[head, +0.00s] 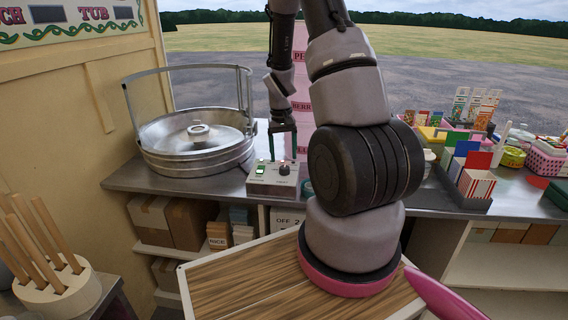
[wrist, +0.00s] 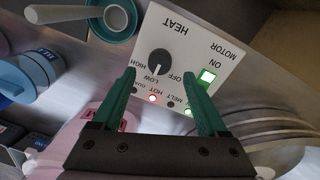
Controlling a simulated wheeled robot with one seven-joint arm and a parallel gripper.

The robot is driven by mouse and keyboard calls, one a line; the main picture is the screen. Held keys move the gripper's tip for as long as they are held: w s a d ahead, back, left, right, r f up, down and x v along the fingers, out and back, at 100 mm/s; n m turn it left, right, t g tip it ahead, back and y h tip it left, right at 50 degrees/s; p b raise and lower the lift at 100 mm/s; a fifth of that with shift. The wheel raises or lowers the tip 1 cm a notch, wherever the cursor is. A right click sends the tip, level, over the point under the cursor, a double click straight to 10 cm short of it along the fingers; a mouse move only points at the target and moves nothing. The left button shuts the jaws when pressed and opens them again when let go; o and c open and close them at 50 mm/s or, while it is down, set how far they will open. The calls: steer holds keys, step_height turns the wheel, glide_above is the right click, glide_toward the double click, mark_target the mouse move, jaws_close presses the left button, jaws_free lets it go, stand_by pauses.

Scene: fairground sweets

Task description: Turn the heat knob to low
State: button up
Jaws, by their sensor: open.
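The heat control box (head: 270,188) stands on the metal counter, with a green-lit motor switch (head: 260,170) and a dark heat knob (head: 284,170). In the wrist view the black knob (wrist: 159,62) has a white pointer mark that appears to point toward the LOW label; the lettering is upside down there. A red lamp (wrist: 152,98) is lit by HOT. My gripper (head: 284,155) is above the box, pointing down. In the wrist view my gripper's (wrist: 161,77) green fingers are apart, one either side of the knob in the picture, with nothing between them. Contact cannot be told.
A large metal floss pan (head: 197,145) with a clear guard stands left of the box. A tray of striped bags (head: 476,183) and other goods are on the right counter. A teal bowl with a scoop (wrist: 119,14) lies near the box. Wooden sticks (head: 42,230) stand at lower left.

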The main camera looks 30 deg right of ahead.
mark_target(283, 167)
step_height(283, 167, up, 6)
steer(key=shift+a+r, duration=0.15)
stand_by(0.5)
